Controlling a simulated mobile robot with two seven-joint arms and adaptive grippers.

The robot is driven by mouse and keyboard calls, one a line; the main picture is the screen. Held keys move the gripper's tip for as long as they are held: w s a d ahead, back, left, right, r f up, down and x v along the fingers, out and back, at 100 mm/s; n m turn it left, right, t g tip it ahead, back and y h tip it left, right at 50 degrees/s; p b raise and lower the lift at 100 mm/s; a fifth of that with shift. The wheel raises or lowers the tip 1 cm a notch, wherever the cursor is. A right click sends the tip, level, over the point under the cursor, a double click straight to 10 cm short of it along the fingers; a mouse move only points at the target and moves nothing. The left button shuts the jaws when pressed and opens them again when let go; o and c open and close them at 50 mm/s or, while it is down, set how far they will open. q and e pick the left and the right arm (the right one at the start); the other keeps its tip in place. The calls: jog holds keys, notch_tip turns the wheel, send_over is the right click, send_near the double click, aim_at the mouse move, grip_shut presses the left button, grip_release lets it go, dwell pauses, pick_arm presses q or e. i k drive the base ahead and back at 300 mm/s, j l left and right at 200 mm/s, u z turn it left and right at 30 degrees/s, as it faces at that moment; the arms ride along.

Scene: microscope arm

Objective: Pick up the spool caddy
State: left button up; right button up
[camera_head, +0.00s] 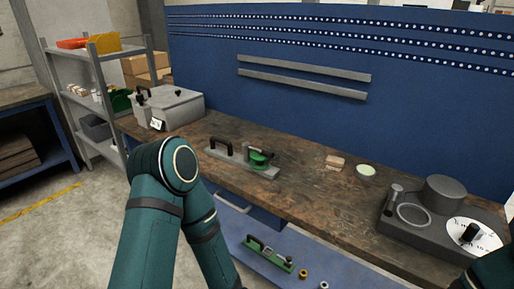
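A grey caddy (245,161) with a black handle and a green spool stands on the brown workbench, left of its middle. A second, green caddy-like carrier (269,256) with a black handle sits on the blue lower shelf below. I cannot tell for sure which is the spool caddy. My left arm fills the lower left, its bend close to the grey caddy's left in the picture; its gripper is out of frame. Only a piece of my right arm shows in the bottom right corner, and its gripper is out of frame too. Neither caddy is visibly held.
The workbench (300,195) carries a grey box (172,107) at left, small tan blocks (335,162), a pale green dish (366,170) and a dark grey device (425,215) at right. Small rings lie on the lower shelf (345,273). A blue perforated panel (300,120) stands behind.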

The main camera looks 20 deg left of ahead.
aim_at(227, 155)
jog(key=i+j+z, duration=0.1)
jog(key=j, duration=0.2)
jog(key=i+j, duration=0.2)
jog(key=i+j+z, duration=0.15)
jog(key=j, duration=0.25)
jog(key=i+j+z, duration=0.2)
jog(key=j, duration=0.8)
jog(key=k, duration=0.1)
